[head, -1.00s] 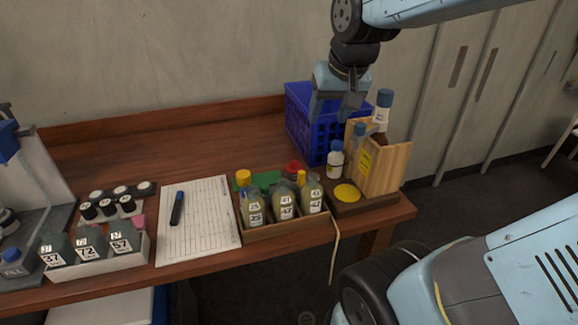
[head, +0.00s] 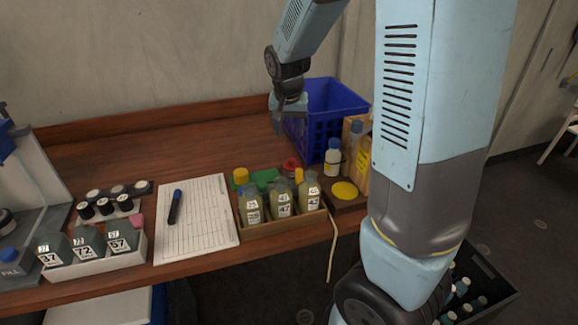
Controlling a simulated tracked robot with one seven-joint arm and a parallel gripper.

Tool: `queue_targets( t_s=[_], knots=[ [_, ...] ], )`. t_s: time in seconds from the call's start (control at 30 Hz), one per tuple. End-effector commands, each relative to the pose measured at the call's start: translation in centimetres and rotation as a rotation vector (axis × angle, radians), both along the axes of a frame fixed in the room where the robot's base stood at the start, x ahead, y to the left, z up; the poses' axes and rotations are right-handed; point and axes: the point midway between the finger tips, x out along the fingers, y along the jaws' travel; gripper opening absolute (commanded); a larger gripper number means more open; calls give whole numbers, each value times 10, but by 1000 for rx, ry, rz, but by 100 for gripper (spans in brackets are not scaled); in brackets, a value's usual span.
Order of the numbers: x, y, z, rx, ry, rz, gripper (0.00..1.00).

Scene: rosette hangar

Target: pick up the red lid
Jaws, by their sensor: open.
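The red lid (head: 290,164) lies behind the bottles in the wooden tray, near the tray's back right corner. It is partly hidden by the bottle tops in front of it. My gripper (head: 290,128) points down above the table, in front of the blue crate's left side. It is open and empty, with its fingers above and apart from the red lid.
The wooden tray (head: 259,233) holds several green bottles. A blue crate (head: 333,112) stands behind, and a white bottle (head: 333,157) and yellow disc (head: 344,191) sit to the right. A clipboard sheet (head: 197,232) with a marker lies left. The table's back left is clear.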

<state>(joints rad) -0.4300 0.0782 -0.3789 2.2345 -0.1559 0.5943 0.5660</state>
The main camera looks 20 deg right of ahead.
Motion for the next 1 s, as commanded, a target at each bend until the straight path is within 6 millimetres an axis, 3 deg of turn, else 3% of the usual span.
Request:
queue_targets(
  t_s=[0.4, 0.77, 1.0],
  knots=[
    [14, -7, -61, -2, 4, -1, 55],
    [19, -11, -83, -1, 2, -1, 55],
    [22, -17, -114, -1, 4, -2, 55]
  ],
)
